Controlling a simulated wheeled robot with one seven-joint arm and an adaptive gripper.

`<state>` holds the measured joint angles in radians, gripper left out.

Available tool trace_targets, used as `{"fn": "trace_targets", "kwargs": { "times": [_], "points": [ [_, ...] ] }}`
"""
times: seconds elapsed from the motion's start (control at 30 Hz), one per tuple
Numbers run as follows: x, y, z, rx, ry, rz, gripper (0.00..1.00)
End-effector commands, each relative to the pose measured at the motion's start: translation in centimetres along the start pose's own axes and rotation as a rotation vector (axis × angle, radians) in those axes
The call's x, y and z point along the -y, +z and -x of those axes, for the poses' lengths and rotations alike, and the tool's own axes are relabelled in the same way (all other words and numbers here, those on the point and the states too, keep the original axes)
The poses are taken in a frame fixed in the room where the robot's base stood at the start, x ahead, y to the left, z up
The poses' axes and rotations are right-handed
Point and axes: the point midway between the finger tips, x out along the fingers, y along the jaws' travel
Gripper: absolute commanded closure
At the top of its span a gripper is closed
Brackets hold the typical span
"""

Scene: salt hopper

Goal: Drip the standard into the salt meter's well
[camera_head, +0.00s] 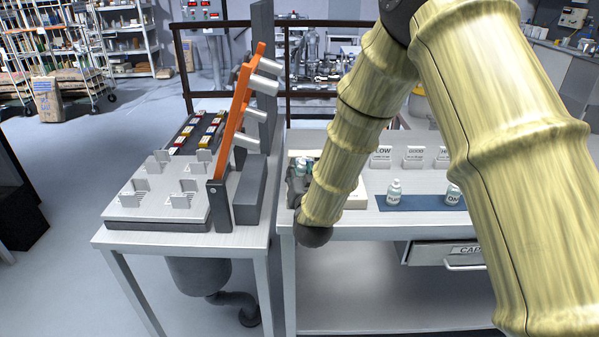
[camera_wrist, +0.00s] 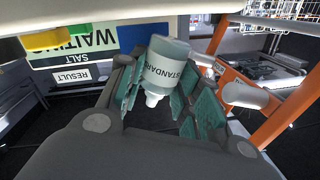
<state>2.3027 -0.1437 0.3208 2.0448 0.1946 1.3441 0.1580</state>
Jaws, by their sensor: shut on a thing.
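My gripper (camera_wrist: 170,100) is shut on a bottle labelled STANDARD (camera_wrist: 172,65), held between its green finger pads in the wrist view. The bottle's white tip points toward the bottom of that picture; I cannot tell its tilt in the room. A panel with WAITING (camera_wrist: 88,45), SALT and RESULT lettering, upside down in the picture, shows beyond the left finger. In the head view my gripper (camera_head: 298,183) is mostly hidden behind my arm, above the bench. A pale box (camera_head: 355,197) there is largely covered by my arm. The meter's well is not visible.
An orange rail with grey cylinders (camera_head: 235,115) stands close left of my gripper, beside a stand with white holders (camera_head: 165,190). Right of my forearm, a blue mat (camera_head: 425,203) holds small white bottles (camera_head: 394,192), with LOW and GOOD cards (camera_head: 414,157) behind. A drawer (camera_head: 445,255) is below.

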Motion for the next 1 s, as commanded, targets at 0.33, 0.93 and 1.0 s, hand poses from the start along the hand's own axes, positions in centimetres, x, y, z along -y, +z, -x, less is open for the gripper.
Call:
{"fn": "trace_targets", "kwargs": {
  "times": [0.33, 0.93, 1.0],
  "points": [
    [0.5, 1.0, 0.1, 0.001, 0.0, -0.241, 0.9],
    [1.6, 2.4, 0.1, 0.002, -0.001, -0.796, 0.9],
    [1.6, 2.5, 0.1, 0.003, -0.001, -0.864, 0.9]
  ]
}}
